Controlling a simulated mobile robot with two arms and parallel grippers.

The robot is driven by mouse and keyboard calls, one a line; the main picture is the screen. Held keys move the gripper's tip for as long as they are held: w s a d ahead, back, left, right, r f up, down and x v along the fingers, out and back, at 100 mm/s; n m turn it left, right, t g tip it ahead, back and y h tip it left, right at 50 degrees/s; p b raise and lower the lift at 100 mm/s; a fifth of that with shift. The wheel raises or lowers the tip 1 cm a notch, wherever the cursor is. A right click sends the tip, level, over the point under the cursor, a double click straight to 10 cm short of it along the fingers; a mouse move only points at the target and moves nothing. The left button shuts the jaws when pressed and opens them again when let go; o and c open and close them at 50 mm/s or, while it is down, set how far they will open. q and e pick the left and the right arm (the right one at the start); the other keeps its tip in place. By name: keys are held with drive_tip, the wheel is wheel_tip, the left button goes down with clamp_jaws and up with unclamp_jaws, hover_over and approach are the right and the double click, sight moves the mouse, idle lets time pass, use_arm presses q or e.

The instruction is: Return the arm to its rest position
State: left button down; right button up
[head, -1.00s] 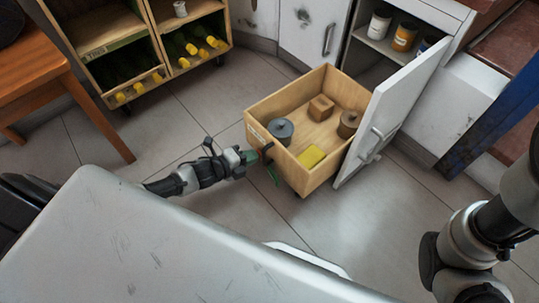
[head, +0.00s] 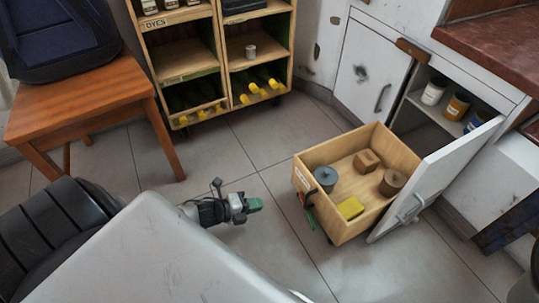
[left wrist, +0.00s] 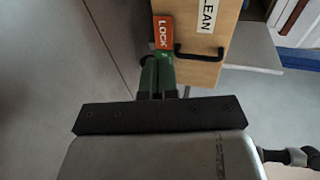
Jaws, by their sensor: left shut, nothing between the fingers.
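My left gripper (head: 254,205) is shut and empty, with green fingertips. It is held over the tiled floor, left of the wooden bin (head: 328,228) and apart from it in the head view. My right gripper is not in view.
The bin holds a yellow sponge-like block, a wooden block and two round lidded pots. An open white cabinet door (head: 435,180) stands beside it. A shelf unit (head: 222,60) with bottles and a wooden stool (head: 75,100) stand behind. Floor between them is clear.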

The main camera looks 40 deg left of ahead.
use_arm(q)
drive_tip(key=shift+s+a+r, duration=0.2)
drive_tip(key=shift+s+a, duration=0.2)
drive_tip(key=shift+s, duration=0.1)
